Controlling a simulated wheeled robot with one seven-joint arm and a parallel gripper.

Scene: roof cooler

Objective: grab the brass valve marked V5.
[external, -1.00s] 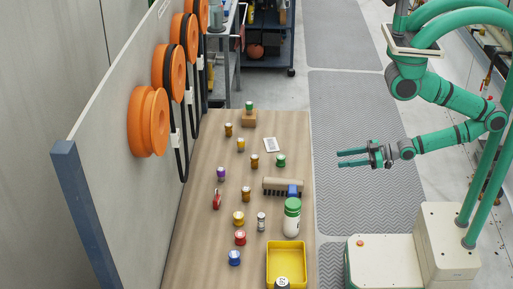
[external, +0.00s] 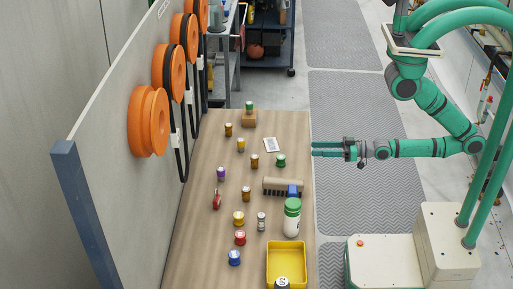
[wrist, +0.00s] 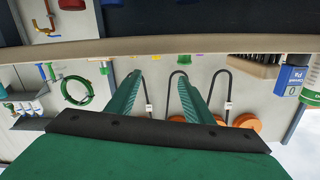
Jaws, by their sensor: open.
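Several small brass or amber-coloured pieces stand on the wooden table (external: 207,250) in the external view. One is near the back left (external: 228,129), one is in the middle (external: 254,160) and one is further forward (external: 245,194). A yellower one (external: 238,217) stands nearer the front. Their markings are too small to read, so I cannot tell which is V5. My gripper (external: 314,149) is open and empty at the table's right edge, with its fingers pointing left. In the wrist view its two green fingers (wrist: 160,86) are apart with nothing between them.
A green-capped white bottle (external: 292,218), a brush (external: 283,184), a yellow bin (external: 286,262) and a green-topped piece (external: 281,160) occupy the table's right side. A panel with orange reels (external: 147,122) stands on the left. The table edge (wrist: 160,46) crosses the wrist view.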

